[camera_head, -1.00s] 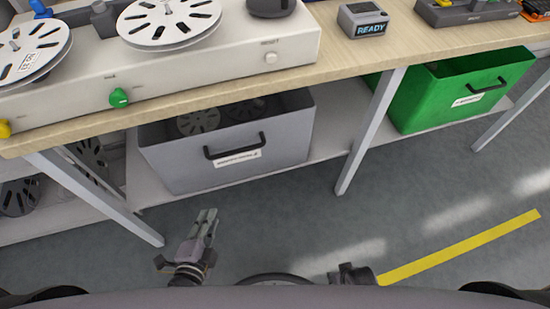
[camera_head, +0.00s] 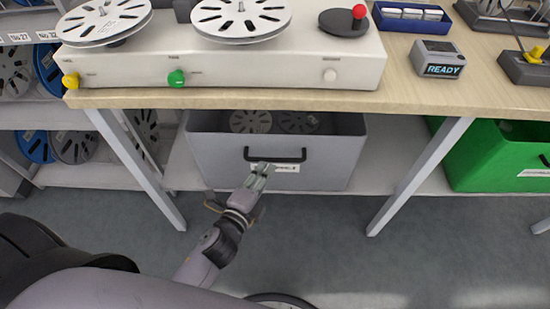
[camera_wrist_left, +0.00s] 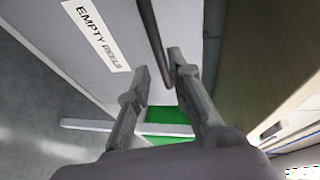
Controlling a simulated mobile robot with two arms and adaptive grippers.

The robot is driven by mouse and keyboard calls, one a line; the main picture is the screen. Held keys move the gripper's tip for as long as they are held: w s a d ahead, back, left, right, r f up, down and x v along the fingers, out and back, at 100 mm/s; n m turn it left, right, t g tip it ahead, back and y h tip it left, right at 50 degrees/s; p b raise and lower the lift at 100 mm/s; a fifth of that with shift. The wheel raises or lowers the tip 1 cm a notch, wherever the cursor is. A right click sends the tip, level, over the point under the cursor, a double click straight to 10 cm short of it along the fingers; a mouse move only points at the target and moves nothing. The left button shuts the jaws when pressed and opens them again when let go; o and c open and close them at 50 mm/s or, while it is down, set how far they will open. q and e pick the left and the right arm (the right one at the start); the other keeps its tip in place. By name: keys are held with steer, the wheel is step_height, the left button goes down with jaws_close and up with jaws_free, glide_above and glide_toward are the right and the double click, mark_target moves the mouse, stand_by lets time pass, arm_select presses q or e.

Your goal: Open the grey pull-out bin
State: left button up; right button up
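The grey pull-out bin (camera_head: 330,158) sits on the shelf under the bench top, with several reels inside. Its black handle (camera_head: 290,155) is on the front wall, above a white label. My left gripper (camera_head: 262,167) reaches up to the left part of the handle. In the left wrist view the gripper (camera_wrist_left: 159,62) is open, and the dark handle bar (camera_wrist_left: 150,28) runs between its two fingertips. The label (camera_wrist_left: 97,36) there reads "EMPTY REELS". I cannot tell whether a finger touches the bar. My right gripper is not in view.
A green bin (camera_head: 480,165) stands on the shelf to the right. Bench legs (camera_head: 420,175) flank the grey bin on both sides. The bench top (camera_head: 400,92) overhangs above it. The floor (camera_head: 330,240) in front is clear.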

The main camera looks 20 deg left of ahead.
mark_target(275, 159)
arm_select(q)
steer(key=x, duration=0.6)
steer(key=shift+w, duration=0.3)
steer(key=shift+c, duration=0.6)
jaws_close()
